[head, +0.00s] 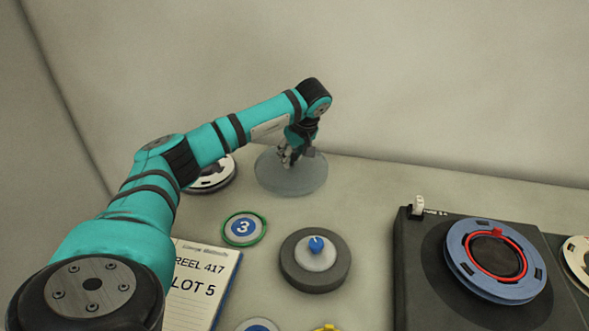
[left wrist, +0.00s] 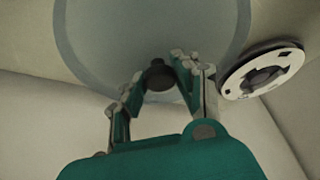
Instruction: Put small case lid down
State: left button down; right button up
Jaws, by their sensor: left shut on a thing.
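The small case lid (head: 291,181) is a round, translucent grey disc at the back of the table in the head view. In the left wrist view the lid (left wrist: 105,35) fills the upper middle, with a dark knob (left wrist: 159,75) at its centre. My left gripper (head: 291,155) comes down on the lid from above. In the left wrist view its fingers (left wrist: 157,82) are on either side of the knob and shut on it. I cannot tell whether the lid touches the table. My right gripper is not in view.
A white-faced reel (head: 213,176) lies left of the lid. In front are a green-rimmed disc marked 3 (head: 243,228), a dark round case with a blue knob (head: 315,262) and a notepad (head: 202,284). A black machine with a blue reel (head: 465,262) stands at right.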

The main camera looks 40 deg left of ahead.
aim_at(294, 166)
pick_arm(q)
notch_tip(294, 166, down, 4)
jog(key=shift+d+r, duration=0.15)
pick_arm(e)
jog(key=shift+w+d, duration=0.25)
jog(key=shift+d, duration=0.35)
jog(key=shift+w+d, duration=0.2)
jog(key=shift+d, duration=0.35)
